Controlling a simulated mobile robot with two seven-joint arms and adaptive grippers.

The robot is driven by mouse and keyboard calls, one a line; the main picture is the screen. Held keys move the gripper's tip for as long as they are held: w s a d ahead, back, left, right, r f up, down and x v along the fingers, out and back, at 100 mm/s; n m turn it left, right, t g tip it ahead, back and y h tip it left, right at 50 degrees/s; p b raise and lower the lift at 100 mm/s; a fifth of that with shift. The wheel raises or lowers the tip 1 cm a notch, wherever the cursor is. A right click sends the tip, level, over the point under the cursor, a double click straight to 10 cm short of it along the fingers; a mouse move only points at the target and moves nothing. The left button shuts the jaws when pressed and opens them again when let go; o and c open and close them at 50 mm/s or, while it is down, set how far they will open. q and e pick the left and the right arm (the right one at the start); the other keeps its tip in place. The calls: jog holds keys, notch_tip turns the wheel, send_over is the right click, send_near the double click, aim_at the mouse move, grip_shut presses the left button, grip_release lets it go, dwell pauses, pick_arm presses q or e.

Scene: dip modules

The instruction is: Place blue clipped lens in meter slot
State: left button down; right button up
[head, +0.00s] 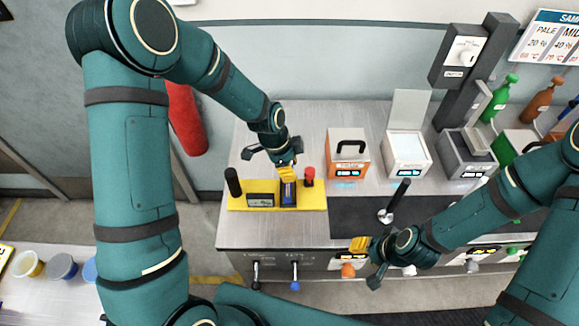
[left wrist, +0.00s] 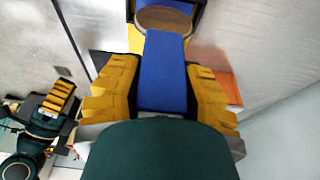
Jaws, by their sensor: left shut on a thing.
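My left gripper (head: 287,173) is over the yellow mat (head: 235,202), pointing down. In the left wrist view its yellow fingers (left wrist: 165,95) are shut on the blue clip (left wrist: 163,70) of the lens, one on each side. The round brownish lens (left wrist: 164,19) is at the clip's far end, by a dark frame. In the head view a dark block with blue on it (head: 289,193) is right below the gripper. Whether the lens sits inside a slot is unclear. My right gripper (head: 361,244) is near the counter's front edge; its finger opening is not clear.
On the mat are a black cylinder (head: 233,182), a dark box with a display (head: 260,200) and a red-topped piece (head: 309,177). An orange device (head: 348,155), a white device (head: 407,153) and a grey device (head: 466,155) stand behind. A black-handled tool (head: 399,195) stands on the dark mat.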

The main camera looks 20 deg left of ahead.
pick_arm(q)
jog(key=shift+f, duration=0.2)
jog(key=c, duration=0.7)
grip_release()
jog(key=shift+r, duration=0.1)
jog(key=shift+r, duration=0.3)
jog(key=v, duration=1.1)
jog(key=shift+a+r, duration=0.15)
jog(key=shift+r, duration=0.15)
jog(key=shift+s, duration=0.15)
